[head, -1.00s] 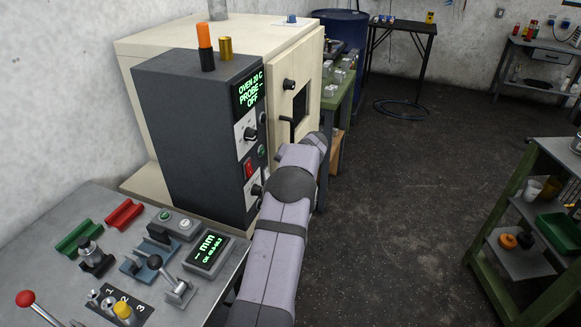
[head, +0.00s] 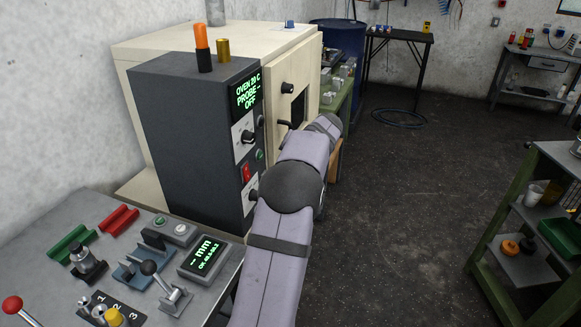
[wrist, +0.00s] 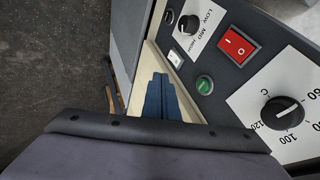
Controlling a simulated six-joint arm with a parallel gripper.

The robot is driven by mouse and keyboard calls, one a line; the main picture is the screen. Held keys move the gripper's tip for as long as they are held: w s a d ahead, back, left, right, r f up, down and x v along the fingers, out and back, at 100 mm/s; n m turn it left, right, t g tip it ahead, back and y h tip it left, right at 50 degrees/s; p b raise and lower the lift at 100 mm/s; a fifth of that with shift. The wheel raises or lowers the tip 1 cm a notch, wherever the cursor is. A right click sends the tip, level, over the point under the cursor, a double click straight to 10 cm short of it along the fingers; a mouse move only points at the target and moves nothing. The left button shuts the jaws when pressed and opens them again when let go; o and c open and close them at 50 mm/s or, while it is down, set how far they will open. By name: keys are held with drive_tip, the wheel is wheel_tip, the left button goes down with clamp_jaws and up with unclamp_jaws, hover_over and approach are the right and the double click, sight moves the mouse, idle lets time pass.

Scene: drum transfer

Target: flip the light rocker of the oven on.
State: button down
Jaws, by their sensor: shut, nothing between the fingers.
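The oven's dark control box (head: 185,140) stands at the left in the head view, with a display reading "OVEN 20 C, PROBE --, OFF". A red rocker (head: 246,172) is on its panel. In the wrist view the red rocker (wrist: 236,44) shows white I and O marks; I cannot read a "light" label by it. A small white-framed part (wrist: 175,58) sits lower left of it, too small to identify. My gripper (wrist: 160,77) is shut and empty, its blue fingers beside the panel and apart from the red rocker. In the head view my arm hides the gripper.
A LOW-MID-HIGH knob (wrist: 188,24), a green button (wrist: 204,85) and a large temperature dial (wrist: 282,112) surround the red rocker. The cream oven body (head: 292,66) stands behind the box. A bench (head: 60,218) with fixtures is at front left.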

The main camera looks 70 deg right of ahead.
drive_tip(key=shift+s+f+g+p, duration=0.15)
drive_tip(key=shift+f+g+p, duration=0.15)
drive_tip(key=shift+f+p, duration=0.55)
drive_tip(key=w+d+f+p, duration=0.3)
drive_tip(key=w+f+p, duration=0.3)
drive_tip(key=w+f, duration=0.2)
drive_tip(key=shift+w+d+f, duration=0.2)
drive_tip(key=shift+d+f, duration=0.05)
drive_tip(key=shift+f, duration=0.1)
drive_tip(key=shift+f, duration=0.1)
idle(0.4)
